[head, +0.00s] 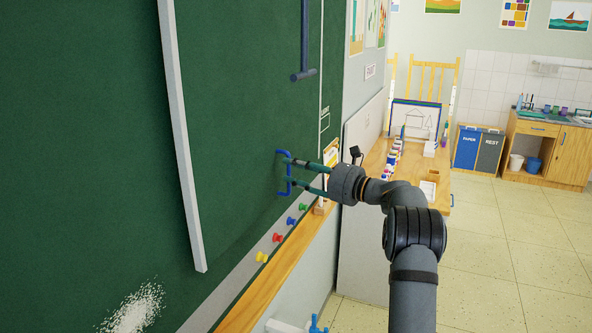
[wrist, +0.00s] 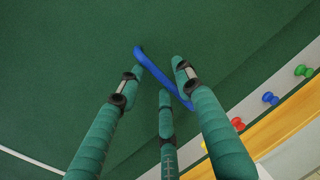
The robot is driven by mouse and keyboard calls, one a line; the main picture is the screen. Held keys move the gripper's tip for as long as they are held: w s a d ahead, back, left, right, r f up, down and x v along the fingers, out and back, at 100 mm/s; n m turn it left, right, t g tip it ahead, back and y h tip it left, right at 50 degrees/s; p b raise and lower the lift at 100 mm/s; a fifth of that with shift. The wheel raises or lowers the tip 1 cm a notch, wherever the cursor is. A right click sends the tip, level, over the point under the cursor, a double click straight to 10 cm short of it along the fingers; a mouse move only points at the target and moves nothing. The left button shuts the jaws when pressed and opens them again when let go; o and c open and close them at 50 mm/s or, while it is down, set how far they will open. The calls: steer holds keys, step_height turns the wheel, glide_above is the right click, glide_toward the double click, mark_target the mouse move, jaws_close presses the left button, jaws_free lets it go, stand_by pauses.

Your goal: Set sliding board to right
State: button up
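The green sliding board (head: 245,95) fills the left of the head view and most of the wrist view (wrist: 60,60). A blue bracket-shaped handle (head: 289,177) is mounted low on it; it shows as a slanting blue bar (wrist: 150,65) in the wrist view. My gripper (head: 287,171) is at the handle, with its fingertips at the upright bar. In the wrist view my gripper (wrist: 158,75) has its fingers spread, with the handle running between them. Whether the fingers touch the bar is unclear. A white line and small outlined marking (head: 325,120) are right of the handle.
A pale upright strip (head: 184,150) stands left of the handle. A dark blue bar (head: 304,45) hangs above. Coloured magnets (head: 277,238) line the grey strip over the wooden ledge (head: 262,291). A wooden table (head: 377,160) with art supplies stands at right, beyond my arm.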

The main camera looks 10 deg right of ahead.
steer(key=v, duration=1.2)
steer(key=shift+w+a, duration=0.1)
steer(key=shift+a, duration=0.05)
